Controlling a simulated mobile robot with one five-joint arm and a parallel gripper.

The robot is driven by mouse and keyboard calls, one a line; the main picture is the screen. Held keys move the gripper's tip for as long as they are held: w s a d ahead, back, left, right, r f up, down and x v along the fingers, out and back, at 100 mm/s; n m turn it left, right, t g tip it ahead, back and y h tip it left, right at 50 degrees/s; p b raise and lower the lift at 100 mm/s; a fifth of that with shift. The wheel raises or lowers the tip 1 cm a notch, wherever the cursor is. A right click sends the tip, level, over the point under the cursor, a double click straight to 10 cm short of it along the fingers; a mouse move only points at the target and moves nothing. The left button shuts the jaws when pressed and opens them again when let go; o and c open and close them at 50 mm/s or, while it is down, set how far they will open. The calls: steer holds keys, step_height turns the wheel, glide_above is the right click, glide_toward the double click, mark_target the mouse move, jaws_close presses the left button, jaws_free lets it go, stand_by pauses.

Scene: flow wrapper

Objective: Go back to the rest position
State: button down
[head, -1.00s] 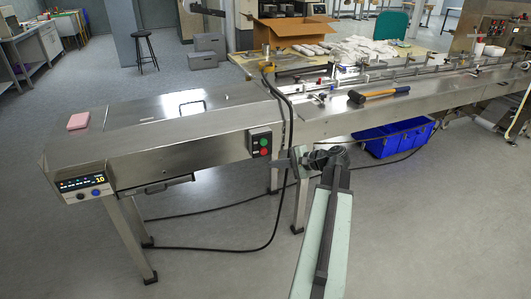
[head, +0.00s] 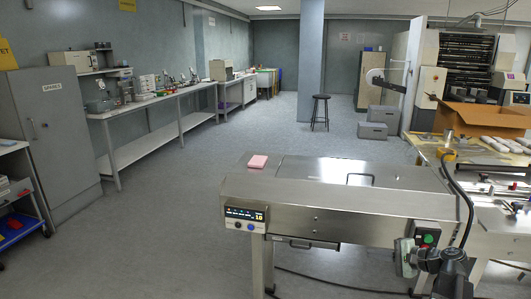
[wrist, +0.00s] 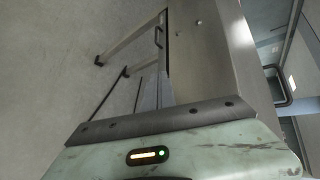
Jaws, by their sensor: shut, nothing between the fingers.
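My gripper (wrist: 158,85) shows in the wrist view as a narrow grey wedge beyond a dark bar, with its fingers together and empty. In the head view the end of my arm (head: 408,257) is at the lower right, in front of the flow wrapper's steel body (head: 340,213). It partly covers the control box with the green button (head: 428,239). I cannot make out the fingers in the head view. In the wrist view the steel side of the machine (wrist: 207,45) lies just beyond and right of the fingers; I cannot tell the gap.
A pink block (head: 258,161) lies on the machine's left end, above a lit display panel (head: 245,217). A black cable (head: 466,205) loops beside my arm at the right. Open floor (head: 150,235) lies to the left, bounded by a grey cabinet (head: 57,140) and benches (head: 150,108).

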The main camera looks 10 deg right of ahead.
steer(key=w+a+f+n+g+y, duration=0.1)
steer(key=w+a+n+g, duration=0.1)
steer(key=a, duration=0.6)
steer(key=w+a+f+n+g, duration=0.1)
steer(key=w+a+f, duration=0.1)
steer(key=a, duration=0.6)
steer(key=s+a+f+n+g+h, duration=0.2)
steer(key=s+a+f+n, duration=0.1)
steer(key=a, duration=0.4)
steer(key=s+a+f+n+g+h, duration=0.1)
steer(key=s+a+f+n+g, duration=0.15)
steer(key=a, duration=0.45)
steer(key=s+a+f+n+g+h, duration=0.2)
steer(key=a+f+n+g, duration=0.15)
steer(key=a, duration=0.35)
steer(key=s+d+f+n+h, duration=0.2)
steer(key=s+d+h, duration=0.1)
steer(key=d, duration=0.3)
step_height(320, 180, up, 24)
steer(key=p, duration=2.3)
steer(key=shift+d+f+n, duration=0.15)
steer(key=shift+d+n, duration=0.15)
steer(key=shift+n, duration=0.1)
steer(key=shift+w+f, duration=0.1)
